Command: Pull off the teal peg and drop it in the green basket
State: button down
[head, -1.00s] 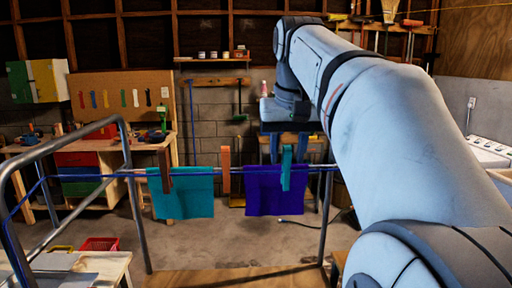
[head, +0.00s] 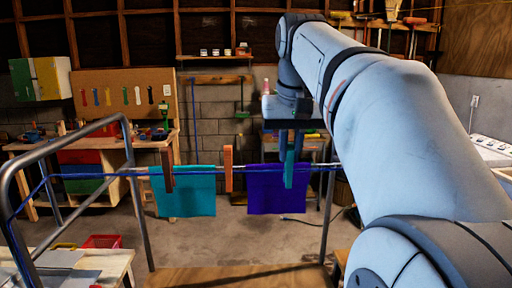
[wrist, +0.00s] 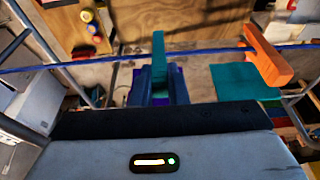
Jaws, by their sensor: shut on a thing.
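The teal peg (head: 289,170) stands upright on the line, over the dark blue cloth (head: 264,190). My gripper (head: 290,145) comes down from above and is shut on the peg. In the wrist view the teal peg (wrist: 158,48) shows between the blue fingers of my gripper (wrist: 158,80), crossing the line. The fingers hide part of it. I cannot make out a green basket in these frames.
A brown peg (head: 167,170) holds a teal cloth (head: 195,192), and an orange peg (head: 228,168) sits between the cloths. A metal rack frame (head: 137,200) carries the line. A red basket (head: 101,241) is at the lower left. A workbench (head: 90,145) stands behind.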

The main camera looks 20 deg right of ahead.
jog(key=shift+w+r+p, duration=0.2)
jog(key=shift+r+p, duration=0.85)
jog(key=shift+r, duration=0.3)
jog(key=shift+r+p, duration=1.5)
jog(key=shift+f, duration=0.1)
